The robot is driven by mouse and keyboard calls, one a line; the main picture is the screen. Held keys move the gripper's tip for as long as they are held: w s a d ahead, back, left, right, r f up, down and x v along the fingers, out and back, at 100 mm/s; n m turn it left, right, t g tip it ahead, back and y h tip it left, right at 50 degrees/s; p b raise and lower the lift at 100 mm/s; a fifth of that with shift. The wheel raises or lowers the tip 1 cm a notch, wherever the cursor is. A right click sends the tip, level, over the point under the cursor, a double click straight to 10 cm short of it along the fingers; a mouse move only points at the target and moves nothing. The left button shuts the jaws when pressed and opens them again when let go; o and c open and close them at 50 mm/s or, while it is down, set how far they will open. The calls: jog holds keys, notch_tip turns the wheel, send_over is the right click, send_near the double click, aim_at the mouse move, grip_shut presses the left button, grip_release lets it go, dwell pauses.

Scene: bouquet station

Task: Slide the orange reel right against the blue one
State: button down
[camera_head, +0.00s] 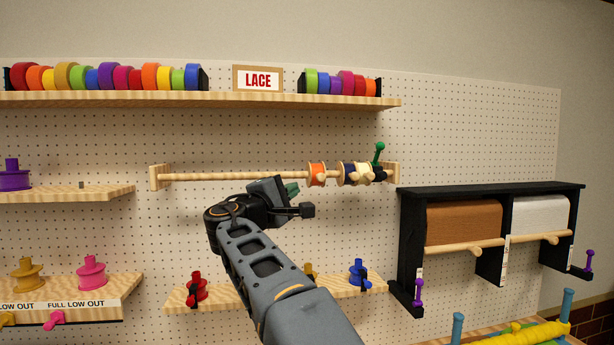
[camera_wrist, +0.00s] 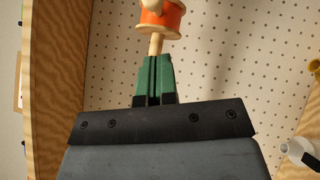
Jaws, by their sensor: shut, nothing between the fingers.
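The orange reel (camera_head: 316,175) hangs on a horizontal wooden rod (camera_head: 230,176). The blue reel (camera_head: 344,172) is on the same rod to its right, with a small gap between them. My gripper (camera_head: 292,189) is just left of the orange reel and slightly below the rod. In the wrist view its green fingers (camera_wrist: 158,74) are together and empty, tips at the rod. The orange reel (camera_wrist: 160,18) shows just beyond them, partly cut off by the top edge. I cannot tell whether the fingers touch the rod. The blue reel is out of the wrist view.
A cream reel (camera_head: 363,173) and a green-handled black piece (camera_head: 379,157) are right of the blue reel, near the rod's end bracket. The lace shelf (camera_head: 230,99) runs above. A lower shelf (camera_head: 235,295) holds small spools. The rod is bare to the left.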

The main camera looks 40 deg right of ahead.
aim_at(308, 184)
jog(key=shift+s+d+r+p, duration=0.2)
jog(key=shift+s+d+p, duration=0.05)
jog(key=shift+d, duration=0.45)
jog(key=shift+s+d+r+p, duration=0.2)
jog(key=shift+d+r+p, duration=0.05)
jog(key=shift+d, duration=0.4)
jog(key=shift+s+d+r+p, duration=0.2)
jog(key=shift+s+d+p, duration=0.05)
jog(key=shift+d, duration=0.45)
